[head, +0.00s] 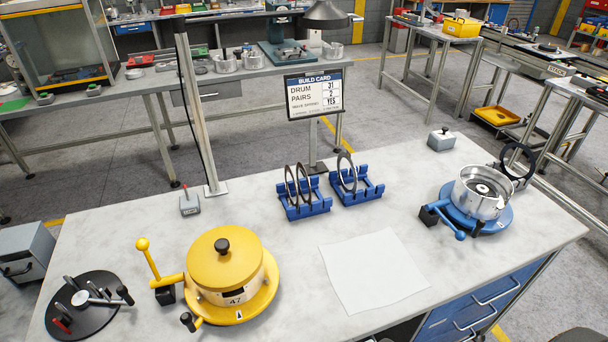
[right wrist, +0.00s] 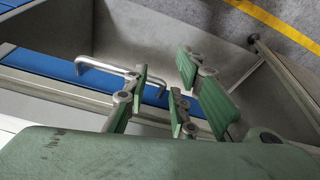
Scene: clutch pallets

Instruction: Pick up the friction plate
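Ring-shaped plates stand upright in two blue slotted racks at the middle of the table in the head view. The left rack (head: 304,208) holds thin dark rings (head: 291,187). The right rack (head: 370,192) holds one ring (head: 347,172). Which ring is a friction plate, I cannot tell. A silver drum (head: 478,206) sits on a round blue base (head: 503,221) at the right, with a black ring (head: 518,160) upright behind it. My right gripper (right wrist: 165,95) is open and empty in the right wrist view, near a blue drawer front. My left gripper is not in view.
A yellow lidded pot marked 47 (head: 225,263) and a black tool disc (head: 84,306) stand at the left. A white sheet (head: 373,272) lies front centre. A post (head: 198,110) and a build card (head: 315,95) rise at the back. Table between is clear.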

